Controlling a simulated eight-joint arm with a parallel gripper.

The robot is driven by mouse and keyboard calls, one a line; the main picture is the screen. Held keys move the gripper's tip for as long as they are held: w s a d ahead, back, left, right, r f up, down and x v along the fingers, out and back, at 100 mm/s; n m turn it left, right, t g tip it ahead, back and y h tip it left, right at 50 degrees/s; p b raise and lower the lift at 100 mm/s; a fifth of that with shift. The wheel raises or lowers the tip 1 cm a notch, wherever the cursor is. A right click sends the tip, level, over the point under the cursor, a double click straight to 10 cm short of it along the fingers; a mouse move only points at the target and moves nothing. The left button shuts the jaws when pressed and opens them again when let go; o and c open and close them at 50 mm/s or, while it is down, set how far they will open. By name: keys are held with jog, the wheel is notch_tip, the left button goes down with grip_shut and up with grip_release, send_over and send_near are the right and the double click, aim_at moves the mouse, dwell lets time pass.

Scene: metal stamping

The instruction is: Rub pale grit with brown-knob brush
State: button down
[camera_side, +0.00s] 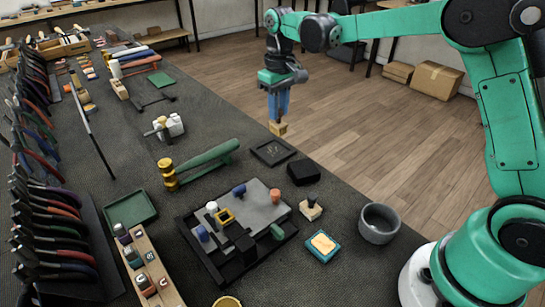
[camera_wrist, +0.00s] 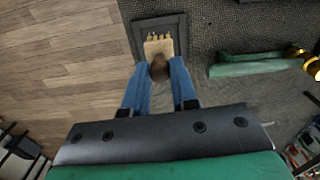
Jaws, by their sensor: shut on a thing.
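My gripper (camera_side: 279,116) is shut on a brush with a pale wooden block (camera_side: 278,129). In the wrist view, the brush's brown knob (camera_wrist: 158,71) sits between the blue fingers, with the wooden block (camera_wrist: 158,46) beyond it. The brush is in the air near the table's edge. A dark framed plate (camera_side: 272,152) lies on the table below it. It has faint pale marks on it, too small to tell whether they are grit. In the wrist view, the block covers part of this plate (camera_wrist: 143,28).
A black block (camera_side: 303,171), a small wooden piece with a knob (camera_side: 311,209), a grey bowl (camera_side: 379,223) and a blue dish (camera_side: 323,246) stand nearby. A green-handled mallet (camera_side: 200,163) lies left of the plate. A black tray (camera_side: 205,259) holds several coloured pieces.

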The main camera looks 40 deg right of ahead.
aim_at(279, 122)
notch_tip(279, 122, down, 5)
jog(key=shift+r, duration=0.1)
jog(key=shift+w, duration=1.65)
jog(key=shift+f, duration=0.55)
jog(key=shift+s, duration=1.65)
jog(key=shift+w, duration=1.65)
